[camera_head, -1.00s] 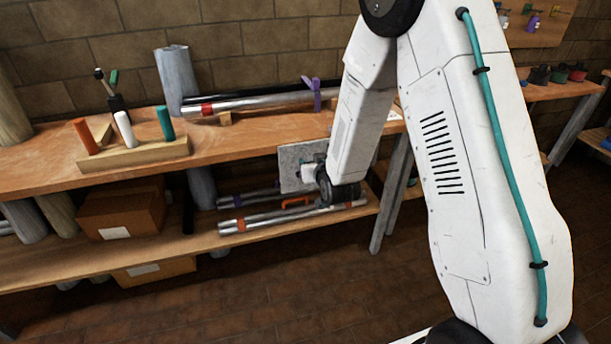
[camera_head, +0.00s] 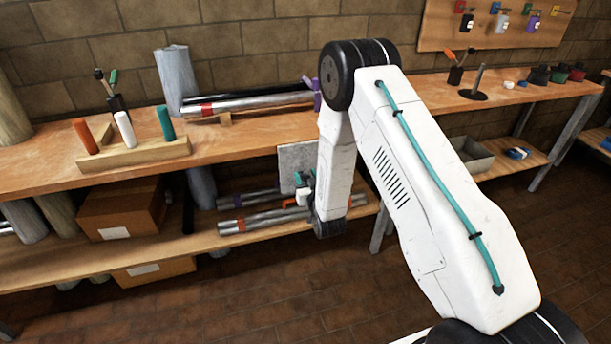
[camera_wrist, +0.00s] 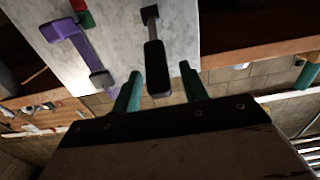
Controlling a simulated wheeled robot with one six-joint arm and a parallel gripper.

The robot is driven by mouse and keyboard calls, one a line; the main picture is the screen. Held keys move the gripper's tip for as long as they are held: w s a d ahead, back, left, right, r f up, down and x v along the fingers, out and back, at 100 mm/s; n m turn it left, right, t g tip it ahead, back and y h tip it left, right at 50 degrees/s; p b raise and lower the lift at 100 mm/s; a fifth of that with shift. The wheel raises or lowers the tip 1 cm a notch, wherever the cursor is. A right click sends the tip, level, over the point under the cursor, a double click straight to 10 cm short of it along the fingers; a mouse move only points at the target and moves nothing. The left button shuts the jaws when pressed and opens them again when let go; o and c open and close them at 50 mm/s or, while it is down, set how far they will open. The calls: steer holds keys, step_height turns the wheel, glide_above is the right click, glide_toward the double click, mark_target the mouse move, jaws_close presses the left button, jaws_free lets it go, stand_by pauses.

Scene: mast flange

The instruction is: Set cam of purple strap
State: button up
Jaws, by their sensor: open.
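A dark lever with a black grip (camera_wrist: 155,65) also stands on the plate. My gripper (camera_wrist: 161,74) is open, its teal fingers either side of the grip's end; contact cannot be told. The purple part lies left of the fingers. In the head view the plate (camera_head: 295,160) is partly hidden by my arm. A purple strap (camera_head: 313,92) shows at the pipes (camera_head: 250,103) on the bench, also partly hidden.
The bench (camera_head: 240,140) holds a wooden block (camera_head: 135,155) with orange, white and teal handles. More pipes (camera_head: 260,220) and a cardboard box (camera_head: 120,210) are on the lower shelf (camera_head: 190,250). A tool board (camera_head: 495,25) hangs at right. The floor in front is clear.

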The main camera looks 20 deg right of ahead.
steer(key=shift+w, duration=0.55)
steer(key=shift+c, duration=0.3)
jaws_close()
